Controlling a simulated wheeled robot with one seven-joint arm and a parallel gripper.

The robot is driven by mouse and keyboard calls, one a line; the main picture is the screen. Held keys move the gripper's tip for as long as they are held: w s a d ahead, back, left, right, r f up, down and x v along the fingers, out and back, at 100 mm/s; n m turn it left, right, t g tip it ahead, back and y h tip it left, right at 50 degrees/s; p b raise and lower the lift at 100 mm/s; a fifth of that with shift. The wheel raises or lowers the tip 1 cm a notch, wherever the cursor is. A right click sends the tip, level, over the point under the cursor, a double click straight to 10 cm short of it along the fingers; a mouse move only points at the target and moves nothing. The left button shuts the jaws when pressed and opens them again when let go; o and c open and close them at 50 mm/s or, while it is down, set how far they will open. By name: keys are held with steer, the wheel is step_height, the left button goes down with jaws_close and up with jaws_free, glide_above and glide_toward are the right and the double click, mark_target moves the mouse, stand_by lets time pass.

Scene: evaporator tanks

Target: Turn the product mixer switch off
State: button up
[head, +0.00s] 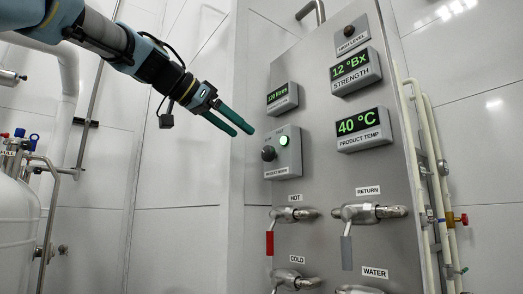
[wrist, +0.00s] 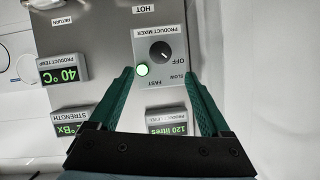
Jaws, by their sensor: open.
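The product mixer switch is a black round knob (head: 268,153) on a small grey box (head: 283,170) on the steel panel, with a lit green lamp (head: 284,141) beside it. In the wrist view the picture is upside down; the knob (wrist: 162,52) carries a short light mark, and OFF, SLOW and FAST are printed around it. Which label the mark points to is too small to tell. My gripper (head: 243,131) is open and empty, its green fingers apart in front of the panel near the box. In the wrist view the fingers (wrist: 158,74) flank the box without touching the knob.
A litres display (head: 282,97) sits just above the box. Strength (head: 356,71) and product temp (head: 363,129) displays are to the right. A red-handled HOT valve (head: 270,242) and a grey-handled RETURN valve (head: 347,252) stick out below. Free space lies left of the panel.

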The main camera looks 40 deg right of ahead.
mark_target(265, 151)
steer(key=p+x, duration=0.2)
steer(key=x, duration=0.7)
steer(key=shift+w+d+f+p, duration=0.1)
steer(key=shift+d+f+p, duration=0.1)
steer(key=shift+d+p, duration=0.1)
jaws_close()
